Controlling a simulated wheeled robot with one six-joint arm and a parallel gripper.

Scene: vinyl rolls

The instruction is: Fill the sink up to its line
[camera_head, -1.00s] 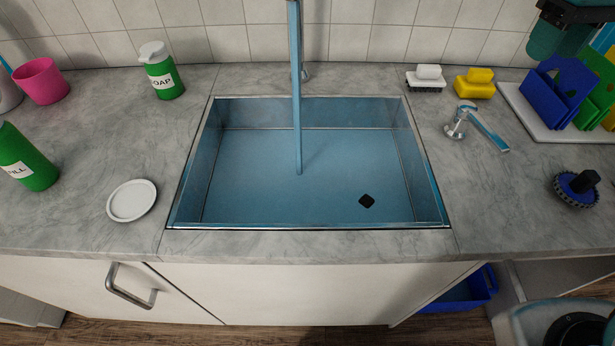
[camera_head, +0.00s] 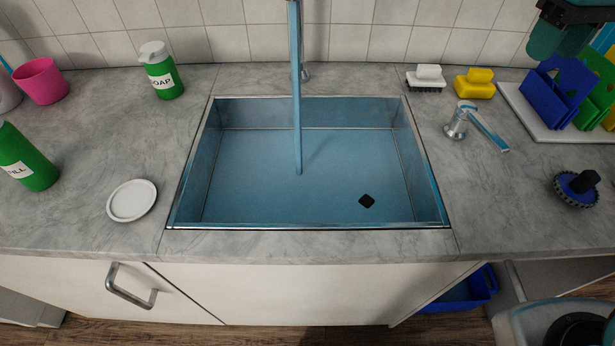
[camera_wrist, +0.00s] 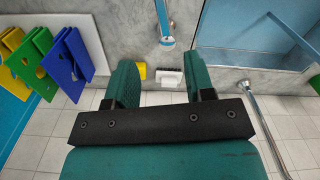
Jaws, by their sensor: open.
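The sink (camera_head: 432,190) is set in the counter; its inside looks blue. A narrow blue column (camera_head: 297,120), looking like running water, drops from the tap at the top edge into the sink. I cannot make out the fill line or be sure of the water level. A chrome lever with a blue end (camera_head: 484,126) stands on the counter right of the sink; it also shows in the wrist view (camera_wrist: 167,40). My gripper (camera_wrist: 160,84) is open and empty, with the lever beyond its fingertips.
A white brush (camera_head: 427,78) and yellow sponge (camera_head: 475,83) lie behind the lever. Blue and green holders (camera_head: 553,92) stand on a pale board at right. A dark blue round scrubber (camera_head: 577,188) is at the right front. Soap bottle (camera_head: 161,72) and white dish (camera_head: 131,200) are left.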

